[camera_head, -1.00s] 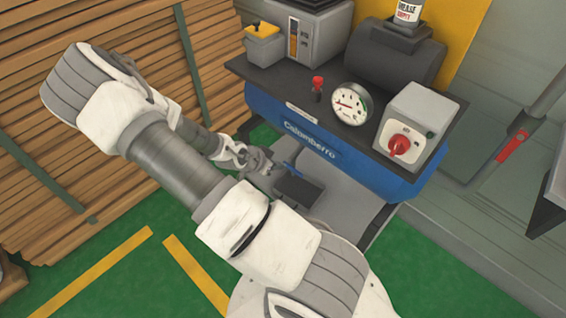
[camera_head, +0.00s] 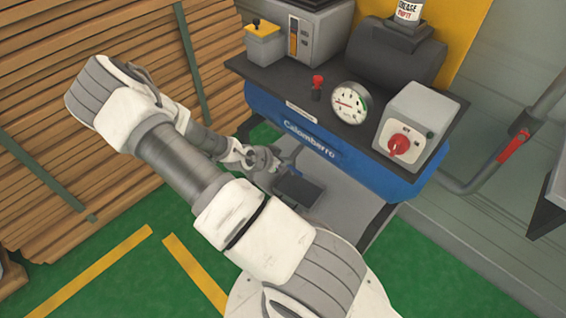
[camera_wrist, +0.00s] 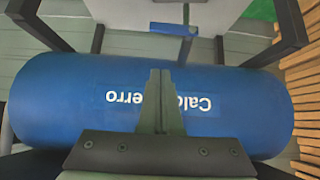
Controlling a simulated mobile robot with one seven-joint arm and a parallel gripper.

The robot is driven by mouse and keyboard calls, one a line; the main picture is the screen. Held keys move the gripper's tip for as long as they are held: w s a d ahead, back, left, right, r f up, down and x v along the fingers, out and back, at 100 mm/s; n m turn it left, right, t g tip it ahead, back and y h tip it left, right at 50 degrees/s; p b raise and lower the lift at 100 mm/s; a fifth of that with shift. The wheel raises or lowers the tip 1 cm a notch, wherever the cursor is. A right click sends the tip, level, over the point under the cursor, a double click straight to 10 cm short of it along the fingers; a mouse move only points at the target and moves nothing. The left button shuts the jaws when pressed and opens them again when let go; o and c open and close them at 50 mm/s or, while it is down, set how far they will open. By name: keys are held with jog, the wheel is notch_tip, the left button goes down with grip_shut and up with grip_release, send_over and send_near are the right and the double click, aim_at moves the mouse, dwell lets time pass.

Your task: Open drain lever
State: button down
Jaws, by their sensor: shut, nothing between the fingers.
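The blue drain lever (camera_wrist: 172,29) shows in the wrist view as a short flat bar below the tank, which appears upside down there. In the head view only a small blue bit of it (camera_head: 290,162) shows beside my gripper. My gripper (camera_wrist: 161,72) is shut and empty, its fingertips together in front of the blue tank (camera_wrist: 60,100) and apart from the lever in the wrist picture. In the head view my gripper (camera_head: 276,160) is low at the front of the compressor, beneath the tank's left part.
Above the tank, a dark top plate holds a gauge (camera_head: 350,103), a red-capped valve (camera_head: 317,84) and a switch box with a red knob (camera_head: 398,145). Stacked planks (camera_head: 100,110) stand at left. Green floor (camera_head: 120,290) is open in front.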

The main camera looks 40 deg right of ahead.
jog(key=b, duration=0.2)
send_over(294, 169)
jog(key=s+a, duration=0.1)
jog(key=s, duration=0.1)
notch_tip(294, 169, down, 5)
jog(key=f, duration=0.3)
jog(key=shift+w+a+f, duration=0.2)
jog(key=shift+w+f, duration=0.05)
jog(key=shift+f, duration=0.1)
